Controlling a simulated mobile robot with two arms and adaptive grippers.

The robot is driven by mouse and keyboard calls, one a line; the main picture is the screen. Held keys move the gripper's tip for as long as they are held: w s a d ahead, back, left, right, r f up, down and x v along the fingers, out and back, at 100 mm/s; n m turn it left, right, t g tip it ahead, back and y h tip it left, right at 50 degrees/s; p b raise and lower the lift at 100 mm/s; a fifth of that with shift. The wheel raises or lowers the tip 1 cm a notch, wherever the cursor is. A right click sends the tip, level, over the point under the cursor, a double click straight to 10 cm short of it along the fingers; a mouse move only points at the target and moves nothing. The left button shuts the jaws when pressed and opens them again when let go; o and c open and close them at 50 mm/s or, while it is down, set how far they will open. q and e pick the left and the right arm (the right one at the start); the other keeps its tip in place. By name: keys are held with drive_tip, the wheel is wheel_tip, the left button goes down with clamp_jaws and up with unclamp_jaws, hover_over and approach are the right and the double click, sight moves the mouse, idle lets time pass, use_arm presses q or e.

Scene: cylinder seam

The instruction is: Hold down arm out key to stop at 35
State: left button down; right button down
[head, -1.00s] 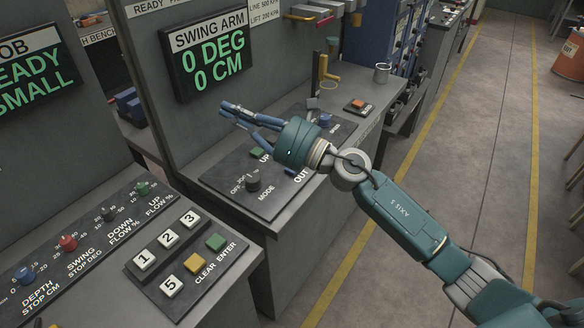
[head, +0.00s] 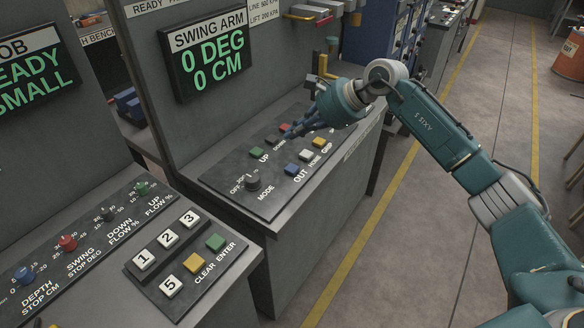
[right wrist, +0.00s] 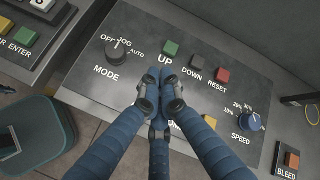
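The arm out key is the blue OUT key (head: 291,169) on the sloped swing arm panel (head: 225,180). In the right wrist view it is hidden behind my fingers. My right gripper (head: 290,133) is over the panel in the head view, beyond the OUT key and apart from it. The swing arm display (head: 210,55) reads 0 DEG and 0 CM. My left gripper is not in view.
Beside OUT are a white key (head: 305,155) and a yellow key (head: 318,143). A red RESET key (right wrist: 223,75) and a SPEED knob (right wrist: 250,122) stand farther along. A keypad panel (head: 185,255) is at the lower left.

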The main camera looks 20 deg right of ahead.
drive_tip(key=b, duration=0.4)
hover_over(294, 169)
wheel_tip(294, 169, down, 8)
drive_tip(key=shift+r, duration=0.1)
drive_tip(key=shift+f+b, duration=0.3)
drive_tip(key=shift+f, duration=0.2)
idle(0.8)
drive_tip(key=shift+f+b, duration=0.4)
drive_tip(key=shift+b, duration=0.15)
